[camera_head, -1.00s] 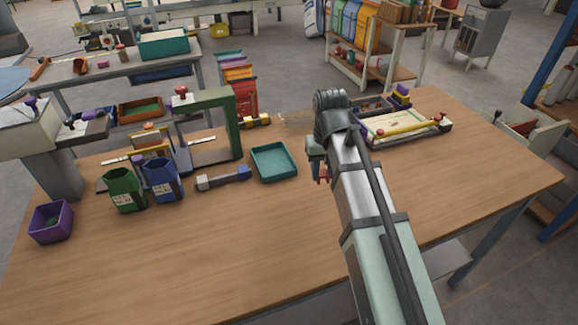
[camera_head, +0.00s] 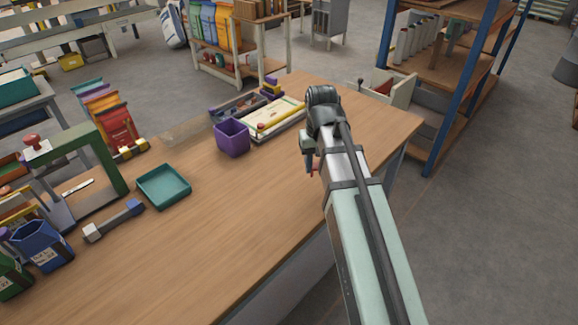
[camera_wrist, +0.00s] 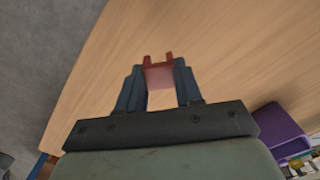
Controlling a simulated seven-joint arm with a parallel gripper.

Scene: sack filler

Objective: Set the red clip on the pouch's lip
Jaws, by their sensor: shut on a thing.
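My gripper (camera_wrist: 156,82) is shut on the red clip (camera_wrist: 159,75) in the wrist view, with dark fingers on both sides and two red prongs pointing away. In the head view a bit of red shows below my gripper (camera_head: 310,160), above the right part of the table. A blue pouch (camera_head: 42,247) and a green pouch (camera_head: 12,278) stand at the far left, far from my gripper; the green one is cut by the picture edge. I cannot tell which pouch is meant.
A purple bin (camera_head: 232,139) stands left of my gripper, near a tray with papers (camera_head: 272,120). The table's (camera_head: 235,235) front middle is clear.

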